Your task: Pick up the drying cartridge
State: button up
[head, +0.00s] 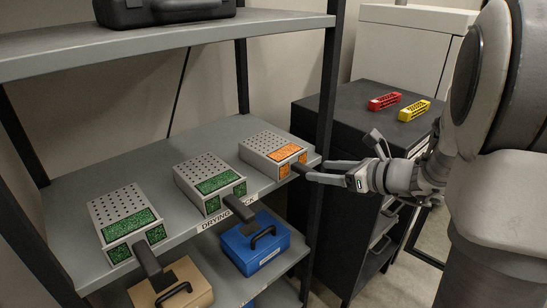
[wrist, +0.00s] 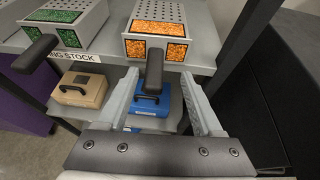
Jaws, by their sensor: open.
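Three drying cartridges sit on the middle shelf, each a grey perforated box with a black handle toward the front edge. The right one (head: 273,150) has orange windows; it also shows ahead in the wrist view (wrist: 160,30). The middle (head: 210,183) and left (head: 124,220) ones have green windows. My gripper (head: 317,170) is open and empty at the orange cartridge's handle. In the wrist view, that handle (wrist: 154,72) appears between my fingertips (wrist: 160,80); I cannot tell whether either finger touches it.
A blue case (head: 255,243) and a tan case (head: 172,287) stand on the shelf below. A black shelf post (head: 322,120) rises close to my gripper. A dark cabinet (head: 345,115) at right carries a red block (head: 384,101) and a yellow block (head: 414,110).

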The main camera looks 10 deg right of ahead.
aim_at(308, 169)
jog(key=shift+a+b+x, duration=0.15)
jog(key=shift+b+x, duration=0.15)
jog(key=shift+x, duration=1.15)
jog(key=shift+a+b+x, duration=0.15)
jog(key=shift+b+x, duration=0.1)
jog(key=shift+x, duration=1.2)
jog(key=shift+s+r, duration=0.15)
jog(key=shift+s, duration=0.05)
grip_shut()
